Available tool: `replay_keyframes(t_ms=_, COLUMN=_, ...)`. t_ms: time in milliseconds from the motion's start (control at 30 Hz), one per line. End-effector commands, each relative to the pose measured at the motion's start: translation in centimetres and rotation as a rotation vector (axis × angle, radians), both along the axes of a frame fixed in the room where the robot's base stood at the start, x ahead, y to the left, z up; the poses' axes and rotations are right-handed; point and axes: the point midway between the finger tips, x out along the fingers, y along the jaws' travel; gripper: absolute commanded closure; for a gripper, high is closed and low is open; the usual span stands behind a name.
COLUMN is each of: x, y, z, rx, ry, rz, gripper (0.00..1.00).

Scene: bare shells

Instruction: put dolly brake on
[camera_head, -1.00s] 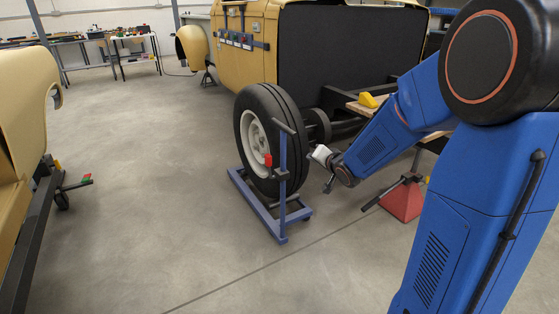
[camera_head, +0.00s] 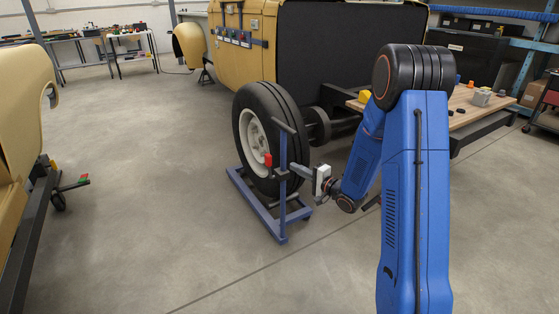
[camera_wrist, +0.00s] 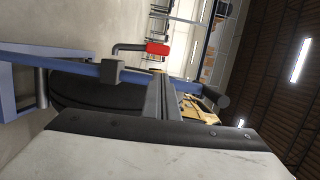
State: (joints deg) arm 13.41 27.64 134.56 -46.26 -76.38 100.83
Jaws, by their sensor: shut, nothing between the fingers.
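The blue wheel dolly (camera_head: 262,212) stands on the floor under a black tyre with a white rim (camera_head: 256,140). Its upright post (camera_head: 283,195) carries a dark clamp block and a lever with a red grip (camera_head: 268,160). The red grip also shows in the wrist view (camera_wrist: 157,49), standing out beyond the post, with the block (camera_wrist: 111,72) at the lever's base. My gripper (camera_head: 294,168) is shut and empty, its fingers pointing left at the post near the block. In the wrist view, the fingers (camera_wrist: 159,80) lie just short of the red grip. Contact with the post cannot be told.
A yellow car body (camera_head: 236,60) and its dark chassis stand behind the wheel. A wooden bench (camera_head: 475,108) with small items is at right. Another yellow body (camera_head: 25,95) and a red-green-tipped lever (camera_head: 82,180) are at left. The floor in front of the dolly is clear.

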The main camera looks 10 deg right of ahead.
Motion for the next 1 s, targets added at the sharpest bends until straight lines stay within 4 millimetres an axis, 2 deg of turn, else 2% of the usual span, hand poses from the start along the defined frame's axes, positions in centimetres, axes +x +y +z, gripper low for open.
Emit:
replay_keyframes(t_ms=567, x=0.2, y=0.3, z=-0.4, rx=0.038, ry=0.001, rz=0.015, gripper=1.00)
replay_keyframes(t_ms=767, x=2.0, y=1.5, z=-0.3, rx=0.037, ry=0.001, rz=0.017, gripper=1.00)
replay_keyframes(t_ms=1000, x=5.4, y=3.6, z=-0.4, rx=0.037, ry=0.001, rz=0.016, gripper=1.00)
